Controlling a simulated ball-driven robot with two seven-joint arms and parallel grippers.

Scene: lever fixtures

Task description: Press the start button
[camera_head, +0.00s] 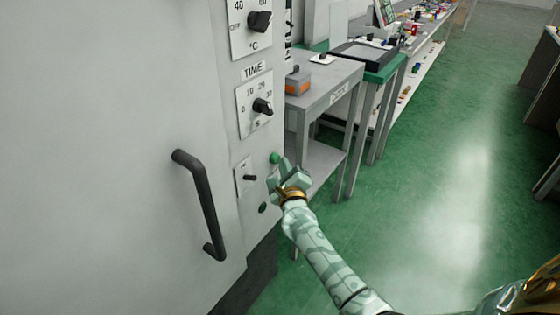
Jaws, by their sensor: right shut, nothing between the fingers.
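A large grey cabinet (120,120) fills the left of the head view, with a control panel along its right edge. A round bright green button (275,157) shows on the panel, just above my right gripper. A smaller dark green round knob or lamp (262,208) sits lower on the panel. No label is readable on either, so I cannot tell which is the start button. My right gripper (281,172) is shut and empty, close to the bright green button. I cannot tell whether it touches it. My left gripper is not in view.
A black door handle (200,205) juts out at left. Grey tables (325,88) stand behind the panel. The green floor (430,190) at right is clear.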

